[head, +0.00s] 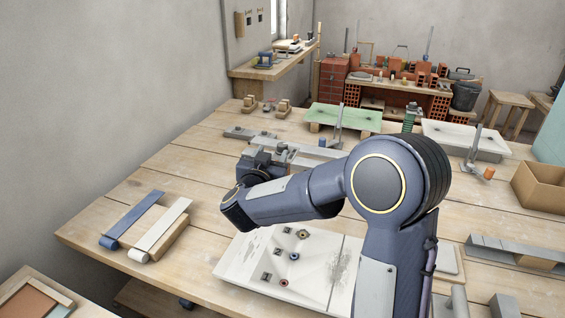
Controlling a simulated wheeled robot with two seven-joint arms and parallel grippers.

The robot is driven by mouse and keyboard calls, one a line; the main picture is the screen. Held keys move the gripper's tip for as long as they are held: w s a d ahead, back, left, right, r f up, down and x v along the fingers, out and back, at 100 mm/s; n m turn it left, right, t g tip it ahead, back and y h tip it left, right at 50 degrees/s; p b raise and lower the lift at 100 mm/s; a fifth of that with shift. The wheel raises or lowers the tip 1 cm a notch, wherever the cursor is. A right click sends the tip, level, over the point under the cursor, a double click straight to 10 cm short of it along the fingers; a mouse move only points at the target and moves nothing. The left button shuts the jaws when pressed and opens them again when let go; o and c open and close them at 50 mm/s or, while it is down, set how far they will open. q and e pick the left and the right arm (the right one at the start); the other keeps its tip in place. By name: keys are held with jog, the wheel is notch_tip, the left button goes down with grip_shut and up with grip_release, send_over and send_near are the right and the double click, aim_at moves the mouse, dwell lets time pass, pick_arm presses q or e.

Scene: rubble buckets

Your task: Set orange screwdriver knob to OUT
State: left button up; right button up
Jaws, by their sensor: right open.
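My right arm comes in from the lower right and reaches left across the workbench. My right gripper (264,158) is over the bench's middle, beside or in front of a long grey metal fixture (312,151); its fingers are small and partly hidden by my wrist. It is open and I see nothing held. A small orange piece (322,143) shows at the fixture near an upright grey rod. Another orange piece (488,173) stands by a grey lever at the right. I cannot tell which is the screwdriver knob, and no OUT marking is readable. My left gripper is not in view.
The wooden workbench (160,175) carries a white panel with small fittings (250,268), partly behind my arm. Blue (135,216) and white (162,228) strips lie left. A green tray (343,119), a white tray (465,139) and a cardboard box (540,188) stand farther back or right.

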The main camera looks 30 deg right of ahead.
aim_at(280, 148)
jog(key=shift+m+g+h, duration=0.3)
jog(key=shift+g+h, duration=0.3)
jog(key=shift+h, duration=0.3)
jog(key=x, duration=0.2)
jog(key=f+x, duration=0.1)
jog(key=x, duration=0.4)
jog(key=shift+w+d+f, duration=0.15)
jog(key=shift+w+d, duration=0.05)
jog(key=shift+d, duration=0.15)
